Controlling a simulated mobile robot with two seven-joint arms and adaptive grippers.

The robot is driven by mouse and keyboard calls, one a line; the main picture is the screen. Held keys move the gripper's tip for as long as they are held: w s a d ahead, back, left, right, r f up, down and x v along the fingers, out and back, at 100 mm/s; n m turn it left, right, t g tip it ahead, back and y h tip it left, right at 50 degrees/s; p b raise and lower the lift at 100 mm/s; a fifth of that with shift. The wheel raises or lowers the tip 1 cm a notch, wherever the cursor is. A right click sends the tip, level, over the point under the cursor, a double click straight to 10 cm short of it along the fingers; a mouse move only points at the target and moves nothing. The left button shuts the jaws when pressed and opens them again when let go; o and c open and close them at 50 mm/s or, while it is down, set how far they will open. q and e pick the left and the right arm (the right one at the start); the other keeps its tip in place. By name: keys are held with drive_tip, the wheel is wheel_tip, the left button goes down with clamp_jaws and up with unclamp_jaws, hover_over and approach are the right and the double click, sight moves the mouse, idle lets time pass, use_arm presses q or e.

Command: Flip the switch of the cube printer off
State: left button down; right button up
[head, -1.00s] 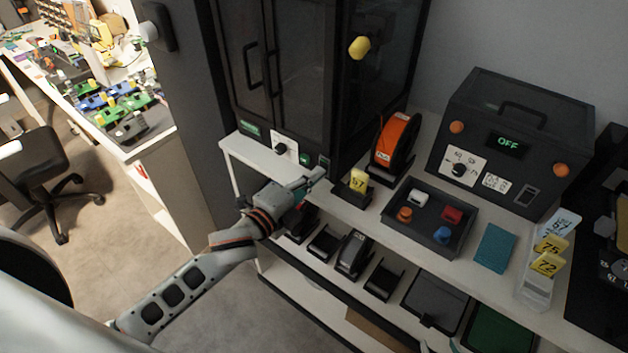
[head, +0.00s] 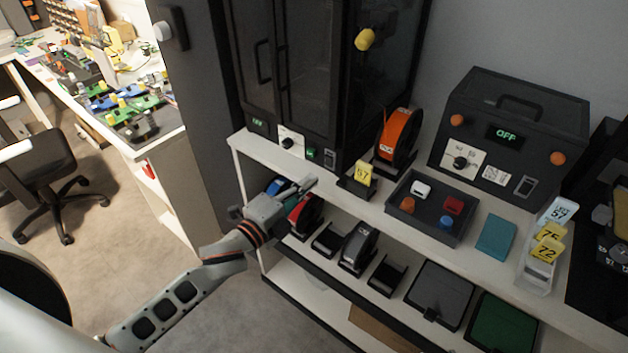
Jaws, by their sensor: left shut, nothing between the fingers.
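The tall black cabinet with two doors (head: 300,70), which looks like the cube printer, stands at the left end of the white bench. Its lower front has a small green-lit display (head: 258,125), a white dial plate (head: 291,141), a green button (head: 312,153) and a rocker switch (head: 330,158). The display's small text looks like "OFF". My left gripper (head: 312,183) is shut and empty, in front of and below the switch, apart from it. The rocker's tilt is too small to tell. My right gripper is not in view.
An orange spool (head: 397,138), a yellow "57" tag (head: 363,172) and a dark tray (head: 405,222) stand right of the gripper. A black box (head: 515,130) reading OFF stands further right.

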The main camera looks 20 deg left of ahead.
use_arm(q)
drive_tip(key=f+b+v, duration=0.1)
drive_tip(key=v, duration=0.7)
drive_tip(key=shift+a+f, duration=0.15)
drive_tip(key=shift+a, duration=0.05)
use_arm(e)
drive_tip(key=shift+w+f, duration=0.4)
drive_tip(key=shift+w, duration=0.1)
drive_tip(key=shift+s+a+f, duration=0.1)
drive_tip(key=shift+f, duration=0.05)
use_arm(q)
drive_tip(key=s+f+n+g+y, duration=0.1)
drive_tip(key=s+f+n+g, duration=0.1)
drive_tip(key=s+f+n, duration=0.2)
drive_tip(key=s+d+f+n+g+y, duration=0.1)
drive_tip(key=s+f+n+g, duration=0.1)
drive_tip(key=s+f+n, duration=0.3)
drive_tip(key=s+f+n+g+y, duration=0.1)
drive_tip(key=s+f+n, duration=0.3)
drive_tip(key=f+n, duration=0.5)
wheel_tip(320, 180, down, 7)
drive_tip(key=shift+s+d+g, duration=0.2)
drive_tip(key=shift+s+g, duration=0.2)
drive_tip(key=shift+g, duration=0.2)
